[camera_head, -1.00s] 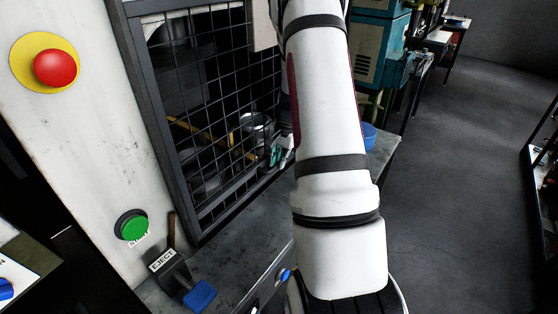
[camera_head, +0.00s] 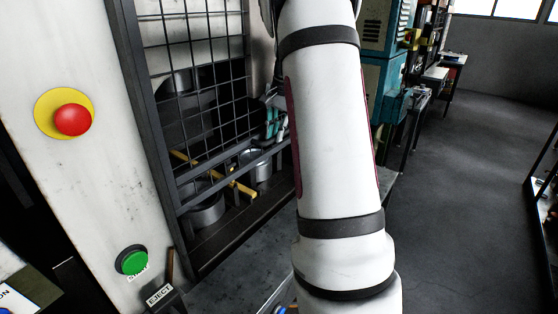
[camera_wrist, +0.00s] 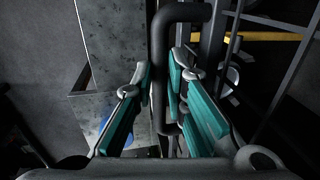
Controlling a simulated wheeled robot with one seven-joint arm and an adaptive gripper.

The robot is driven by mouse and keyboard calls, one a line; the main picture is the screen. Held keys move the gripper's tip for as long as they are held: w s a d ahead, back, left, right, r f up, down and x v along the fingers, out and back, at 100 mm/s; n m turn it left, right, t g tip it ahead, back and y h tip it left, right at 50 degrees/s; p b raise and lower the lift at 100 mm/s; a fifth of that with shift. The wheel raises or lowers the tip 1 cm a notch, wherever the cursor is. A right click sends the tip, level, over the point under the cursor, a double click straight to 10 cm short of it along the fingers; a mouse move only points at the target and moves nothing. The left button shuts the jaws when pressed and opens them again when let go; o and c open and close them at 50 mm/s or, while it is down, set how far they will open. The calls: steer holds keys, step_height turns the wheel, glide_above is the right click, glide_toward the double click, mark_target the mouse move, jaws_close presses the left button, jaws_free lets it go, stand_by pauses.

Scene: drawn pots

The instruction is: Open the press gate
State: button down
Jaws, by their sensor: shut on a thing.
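The press gate (camera_head: 232,172) is a dark wire-mesh panel in a dark frame. In the head view its bottom rail stands above the sill, with an open gap below it. My gripper (camera_head: 272,122) is at the gate's right side, partly hidden by my arm. In the wrist view, my gripper (camera_wrist: 163,85) has its teal-padded fingers on both sides of a dark bent bar handle (camera_wrist: 160,45) and is shut on it.
A yellow bar (camera_head: 238,186) and grey metal pots show inside the press. A red stop button (camera_head: 73,120), a green button (camera_head: 133,262) and an EJECT lever (camera_head: 160,295) are on the left. Teal machines (camera_head: 380,90) stand behind on the right, with open floor beside them.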

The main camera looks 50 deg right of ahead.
step_height(320, 180, up, 16)
steer(key=p, duration=0.1)
steer(key=c, duration=1.6)
jaws_free()
step_height(320, 180, up, 12)
steer(key=s, duration=0.2)
steer(key=shift+s+d+f, duration=0.15)
steer(key=shift+s+f, duration=0.05)
